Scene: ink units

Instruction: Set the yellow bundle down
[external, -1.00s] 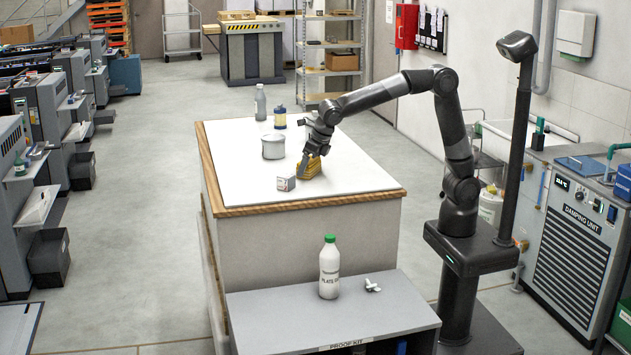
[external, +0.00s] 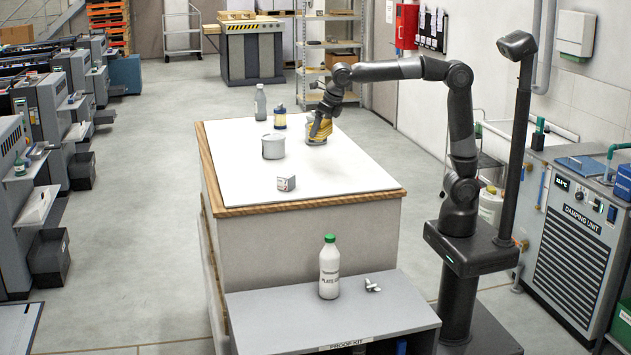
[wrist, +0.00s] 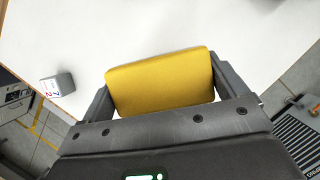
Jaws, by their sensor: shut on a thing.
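The yellow bundle (external: 316,139) is at the far right part of the white-topped table (external: 345,178). My gripper (external: 320,130) is shut on it from above. In the wrist view the bundle (wrist: 160,80) shows as a yellow padded block between the two dark fingers (wrist: 160,92), with the white top beyond it. Its lower edge is at or very close to the table top; I cannot tell whether it touches.
On the table, a grey-white tub (external: 273,147) and a blue-labelled jar (external: 280,117) stand left of the bundle. A grey bottle (external: 260,103) is at the back. A small box (external: 286,182) sits nearer the front. The table's right front is clear.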

